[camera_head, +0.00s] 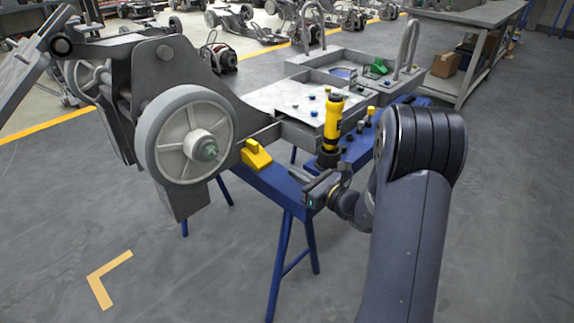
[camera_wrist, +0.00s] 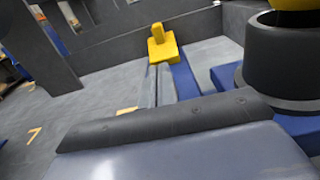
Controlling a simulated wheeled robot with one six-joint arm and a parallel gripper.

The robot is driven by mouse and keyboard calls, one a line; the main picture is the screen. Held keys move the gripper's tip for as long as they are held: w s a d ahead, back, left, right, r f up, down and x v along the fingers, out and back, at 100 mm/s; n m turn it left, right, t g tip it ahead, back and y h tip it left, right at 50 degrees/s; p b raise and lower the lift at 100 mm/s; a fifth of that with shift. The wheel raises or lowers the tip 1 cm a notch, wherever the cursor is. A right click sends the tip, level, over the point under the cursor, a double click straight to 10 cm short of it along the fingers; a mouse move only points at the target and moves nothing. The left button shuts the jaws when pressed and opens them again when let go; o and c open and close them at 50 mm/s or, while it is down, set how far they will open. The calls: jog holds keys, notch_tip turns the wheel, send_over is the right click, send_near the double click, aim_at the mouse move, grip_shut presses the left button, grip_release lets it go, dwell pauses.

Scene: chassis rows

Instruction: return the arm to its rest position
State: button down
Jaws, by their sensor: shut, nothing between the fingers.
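My arm reaches in from the lower right of the head view and bends over at a dark ribbed joint. My gripper (camera_head: 320,190) is shut and empty, beside the near end of the blue stand (camera_head: 270,184). A yellow and black tool (camera_head: 333,122) stands upright in a dark holder just beyond it. In the wrist view the black holder (camera_wrist: 285,70) is close at the right. A dark bar and a smooth grey surface fill the bottom of that view; the fingertips cannot be made out there.
A yellow wedge block (camera_head: 256,155) sits on the blue stand, left of my gripper. A grey chassis with a large wheel (camera_head: 185,140) stands at left. A metal tray (camera_head: 290,100) with small parts lies behind. A workbench (camera_head: 470,50) is at back right. The floor at lower left is clear.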

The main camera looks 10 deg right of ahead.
jog(key=shift+s+d, duration=0.15)
jog(key=shift+s, duration=0.1)
